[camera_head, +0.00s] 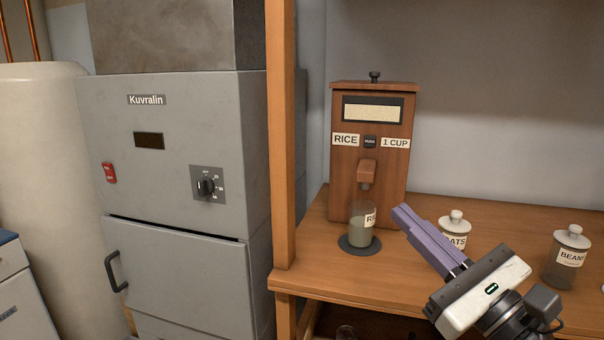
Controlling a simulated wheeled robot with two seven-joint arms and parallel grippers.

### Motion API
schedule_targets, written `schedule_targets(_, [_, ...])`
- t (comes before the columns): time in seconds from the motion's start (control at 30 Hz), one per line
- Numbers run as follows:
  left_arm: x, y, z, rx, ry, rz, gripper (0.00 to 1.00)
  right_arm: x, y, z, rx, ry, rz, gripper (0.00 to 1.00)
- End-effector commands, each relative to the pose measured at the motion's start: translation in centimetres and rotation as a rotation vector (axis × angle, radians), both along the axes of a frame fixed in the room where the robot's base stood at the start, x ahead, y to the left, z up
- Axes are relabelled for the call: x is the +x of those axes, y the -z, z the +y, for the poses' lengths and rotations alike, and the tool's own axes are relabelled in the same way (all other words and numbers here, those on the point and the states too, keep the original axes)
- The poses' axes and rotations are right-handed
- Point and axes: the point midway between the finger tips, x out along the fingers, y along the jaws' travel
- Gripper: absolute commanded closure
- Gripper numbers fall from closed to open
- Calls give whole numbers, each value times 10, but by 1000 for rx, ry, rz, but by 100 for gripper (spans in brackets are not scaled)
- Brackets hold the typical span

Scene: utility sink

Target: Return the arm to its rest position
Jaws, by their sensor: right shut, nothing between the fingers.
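My right gripper (402,216) reaches in from the lower right over the wooden counter. Its purple fingers are shut with nothing between them and point up and left. The fingertips are just right of a glass cup (360,234) with a partly hidden label, apart from it as far as I can tell. The cup stands upright on a dark round pad (347,247) under the spout (366,173) of a wooden rice dispenser (345,188). My left gripper is not in view.
An oats jar (455,222) stands behind my right gripper, partly hidden. A beans jar (561,270) stands to its right on the counter (315,262). A wooden post (281,130) separates the counter from a grey Kuvralin cabinet (180,130) at left.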

Motion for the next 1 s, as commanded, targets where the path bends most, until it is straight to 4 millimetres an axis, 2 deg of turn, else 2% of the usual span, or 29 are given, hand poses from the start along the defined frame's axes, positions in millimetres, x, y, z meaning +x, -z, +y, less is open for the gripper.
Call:
schedule_targets(0.27, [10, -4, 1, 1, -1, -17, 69, -10, 34, 7, 376, -165, 173, 100])
schedule_targets(0.37, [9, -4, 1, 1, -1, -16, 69, -13, 52, 5, 569, -222, 263, 100])
schedule_targets(0.47, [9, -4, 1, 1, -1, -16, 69, -16, 80, -3, 836, -273, 386, 100])
schedule_targets(0.57, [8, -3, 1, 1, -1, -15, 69, -19, 124, -18, 1187, -297, 543, 100])
schedule_targets(0.67, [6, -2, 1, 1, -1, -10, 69, -25, 183, -35, 1567, -267, 697, 100])
schedule_targets(0.77, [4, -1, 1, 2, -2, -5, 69, -41, 254, -49, 1953, -181, 834, 100])
schedule_targets(0.8, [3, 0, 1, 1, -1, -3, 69, -50, 282, -52, 2100, -133, 879, 100])
schedule_targets(0.87, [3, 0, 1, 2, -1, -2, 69, -68, 325, -54, 2311, -46, 936, 100])
schedule_targets(0.9, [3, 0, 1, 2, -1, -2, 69, -82, 353, -54, 2441, 19, 966, 100])
schedule_targets(1.0, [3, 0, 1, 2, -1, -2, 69, -122, 415, -48, 2743, 207, 1013, 100])
